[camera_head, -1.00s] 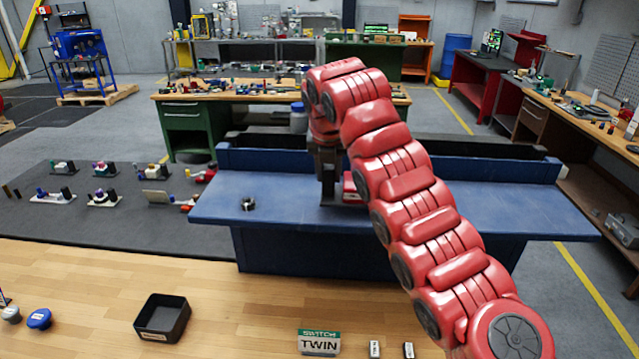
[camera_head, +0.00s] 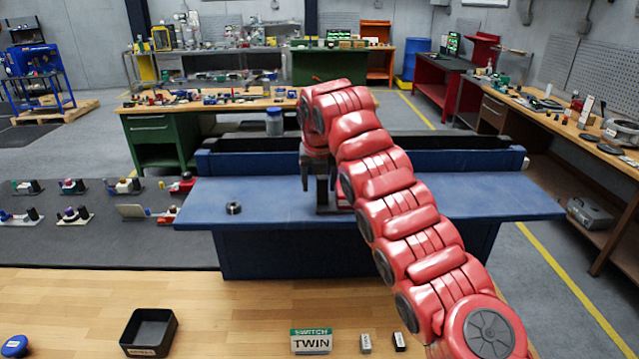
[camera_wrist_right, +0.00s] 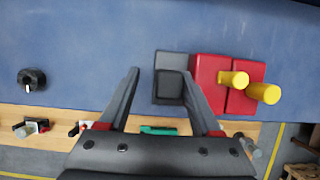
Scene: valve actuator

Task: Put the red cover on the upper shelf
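A red part with two yellow pegs (camera_wrist_right: 209,82) is on the blue bench in the right wrist view, against a dark grey and black block (camera_wrist_right: 169,87). I cannot tell whether it is the red cover. In the head view only a sliver of red (camera_head: 343,202) shows behind my arm. My right gripper (camera_wrist_right: 161,74) is open, its fingers either side of the black block's near end, closer on the right. It points down over the bench in the head view (camera_head: 318,186). A raised blue ledge (camera_head: 235,163) runs along the bench's back. My left gripper is out of view.
The wooden table (camera_head: 230,310) in front holds a black bin (camera_head: 150,330), a SWITCH TWIN sign (camera_head: 311,342) and small labelled blocks. The bench's right part is bare.

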